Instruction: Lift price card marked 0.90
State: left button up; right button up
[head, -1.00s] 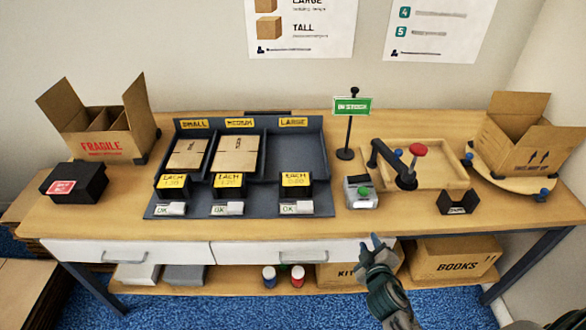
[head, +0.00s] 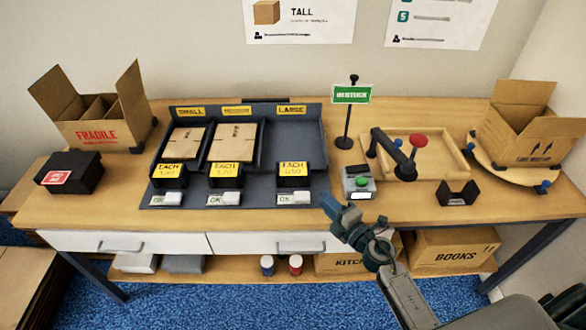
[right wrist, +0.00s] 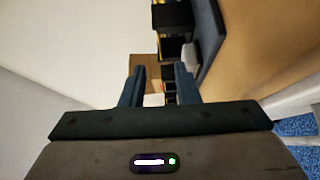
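Three yellow price cards stand on black holders at the front of the dark sorting tray (head: 240,192). The right one (head: 292,169), below the LARGE label, seems to start with 0, but its digits are blurred. The middle card (head: 226,172) and the left card (head: 171,172) seem to start with 1. My right gripper (head: 328,201) is in front of the tray's right corner, right of and nearer than the right card, apart from it. In the right wrist view its two fingers (right wrist: 159,80) are spread with nothing held between them. My left gripper is out of view.
White OK tags (head: 292,199) lie before the cards. A box with a green button (head: 360,186), a sign post (head: 349,125) and a red-knobbed lever (head: 400,153) stand to the right. A FRAGILE carton (head: 97,125) and black box (head: 70,177) are left.

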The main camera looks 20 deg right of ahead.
jog(key=p, duration=0.1)
send_near(293, 169)
jog(key=x, duration=0.5)
jog(key=shift+f, duration=0.1)
grip_shut()
